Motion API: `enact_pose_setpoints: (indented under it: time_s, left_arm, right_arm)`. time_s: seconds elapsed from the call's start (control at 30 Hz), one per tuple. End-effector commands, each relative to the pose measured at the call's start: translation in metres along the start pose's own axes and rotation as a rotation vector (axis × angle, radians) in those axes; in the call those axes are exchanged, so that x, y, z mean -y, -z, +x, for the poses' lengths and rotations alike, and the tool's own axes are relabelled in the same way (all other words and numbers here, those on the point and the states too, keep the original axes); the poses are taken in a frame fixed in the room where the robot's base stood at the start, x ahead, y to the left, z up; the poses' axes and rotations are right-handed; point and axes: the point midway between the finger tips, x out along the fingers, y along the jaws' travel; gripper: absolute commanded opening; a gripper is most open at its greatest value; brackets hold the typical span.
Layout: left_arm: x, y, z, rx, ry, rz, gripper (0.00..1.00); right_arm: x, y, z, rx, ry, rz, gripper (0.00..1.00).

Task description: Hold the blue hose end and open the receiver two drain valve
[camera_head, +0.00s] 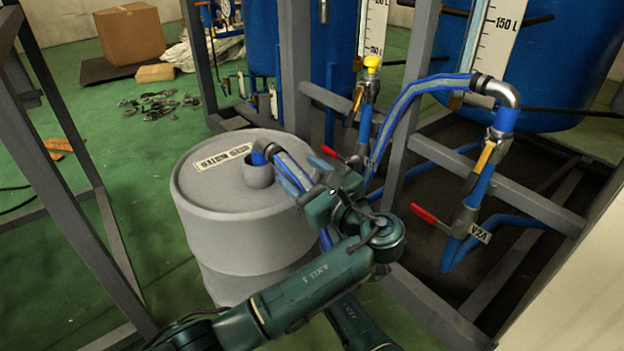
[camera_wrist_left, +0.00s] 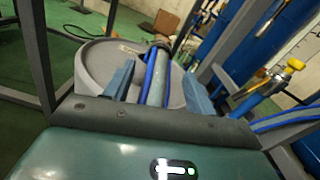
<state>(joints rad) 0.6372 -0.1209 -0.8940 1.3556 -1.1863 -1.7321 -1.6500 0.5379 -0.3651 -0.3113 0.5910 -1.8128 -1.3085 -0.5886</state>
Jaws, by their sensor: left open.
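The blue hose end (camera_head: 286,168) rests in the short round neck (camera_head: 259,173) on top of a grey drum. My left gripper (camera_head: 318,190) is beside the hose close to the neck. In the left wrist view its two fingers (camera_wrist_left: 158,88) are apart, with the hose (camera_wrist_left: 154,77) running between them. Contact with the hose cannot be told. A valve labelled V2A (camera_head: 465,222) with a red lever (camera_head: 425,214) is on the blue pipe at right. Another red lever (camera_head: 329,152) shows behind my gripper. My right gripper is out of view.
The grey drum (camera_head: 240,225) stands on the green floor. Grey frame posts (camera_head: 411,100) stand between the drum and the blue tanks (camera_head: 560,60). A hose arches to a metal elbow (camera_head: 497,90). A cardboard box (camera_head: 130,33) and loose metal parts (camera_head: 158,103) lie far left.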

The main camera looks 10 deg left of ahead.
Motion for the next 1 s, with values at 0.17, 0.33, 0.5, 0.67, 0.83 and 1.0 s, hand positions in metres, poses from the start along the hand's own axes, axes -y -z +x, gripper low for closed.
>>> enact_pose_setpoints:
  time_s: [0.17, 0.33, 0.5, 0.67, 0.83, 1.0]
  left_arm:
    - [0.000, -0.001, 0.037, 0.002, -0.001, 0.001, 0.56]
    - [0.000, 0.000, 0.070, 0.002, -0.001, 0.001, 0.56]
    - [0.000, 0.000, 0.093, 0.000, 0.000, 0.000, 0.56]
    - [0.000, 0.001, 0.105, -0.002, 0.001, 0.000, 0.56]
    - [0.000, 0.000, 0.108, -0.002, 0.001, -0.001, 0.56]
    - [0.000, 0.001, 0.108, -0.002, 0.002, -0.001, 0.55]
  right_arm:
    - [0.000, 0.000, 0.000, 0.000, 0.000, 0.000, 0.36]
    - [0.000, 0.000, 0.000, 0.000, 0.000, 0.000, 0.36]
    - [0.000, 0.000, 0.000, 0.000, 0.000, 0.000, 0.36]
    - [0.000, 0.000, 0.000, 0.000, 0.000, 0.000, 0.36]
    - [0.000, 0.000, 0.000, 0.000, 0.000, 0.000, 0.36]
    - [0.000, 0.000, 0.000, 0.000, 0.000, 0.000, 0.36]
